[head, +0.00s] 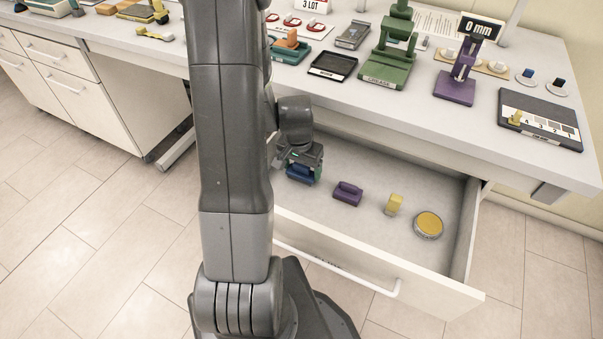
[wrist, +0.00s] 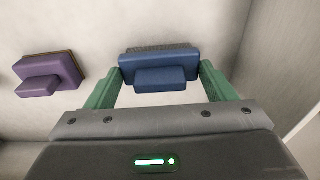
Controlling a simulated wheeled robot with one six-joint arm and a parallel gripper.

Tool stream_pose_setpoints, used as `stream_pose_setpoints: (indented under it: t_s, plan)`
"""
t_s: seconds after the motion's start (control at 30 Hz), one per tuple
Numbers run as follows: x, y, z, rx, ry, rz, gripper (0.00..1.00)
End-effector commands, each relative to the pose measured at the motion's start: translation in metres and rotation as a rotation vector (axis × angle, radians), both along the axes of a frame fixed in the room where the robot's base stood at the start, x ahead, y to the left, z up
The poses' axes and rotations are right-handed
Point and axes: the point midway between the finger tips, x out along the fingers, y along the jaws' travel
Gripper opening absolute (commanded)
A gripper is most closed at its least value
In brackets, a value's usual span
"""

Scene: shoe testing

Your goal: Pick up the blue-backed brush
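The blue-backed brush (wrist: 160,70) lies crosswise at the top middle of the wrist view, its raised grip facing me. It also shows in the head view (head: 301,174), low under my gripper at the left part of the open drawer. My gripper's (wrist: 160,75) green fingers stand at the two short ends of the brush, with hardly any gap visible. I cannot tell whether they press on it, or whether the brush rests on the drawer floor. In the head view my gripper (head: 301,163) partly covers the brush.
A purple brush (head: 347,193) lies to the right in the drawer, then a yellow block (head: 394,204) and a round yellow-topped tin (head: 429,224). The drawer's front wall (head: 380,270) and the worktop (head: 420,115) bound the space. Drawer floor between the items is bare.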

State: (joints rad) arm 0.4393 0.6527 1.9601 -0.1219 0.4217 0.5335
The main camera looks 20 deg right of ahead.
Motion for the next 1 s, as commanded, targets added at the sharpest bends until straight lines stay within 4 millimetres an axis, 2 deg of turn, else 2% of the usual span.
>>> stream_pose_setpoints:
  t_s: [0.03, 0.1, 0.37, 0.57, 0.77, 1.0]
  plan:
    - [0.0, 0.0, 0.0, 0.0, 0.0, 0.0, 0.63]
    - [0.0, 0.0, 0.0, 0.0, 0.0, 0.0, 0.53]
    - [0.0, 0.0, 0.001, -0.001, -0.001, 0.0, 0.53]
    - [0.001, 0.0, 0.012, -0.002, -0.003, 0.0, 0.53]
    - [0.001, -0.001, 0.047, -0.003, -0.005, -0.001, 0.53]
    - [0.001, 0.0, 0.106, -0.003, -0.006, -0.001, 0.53]
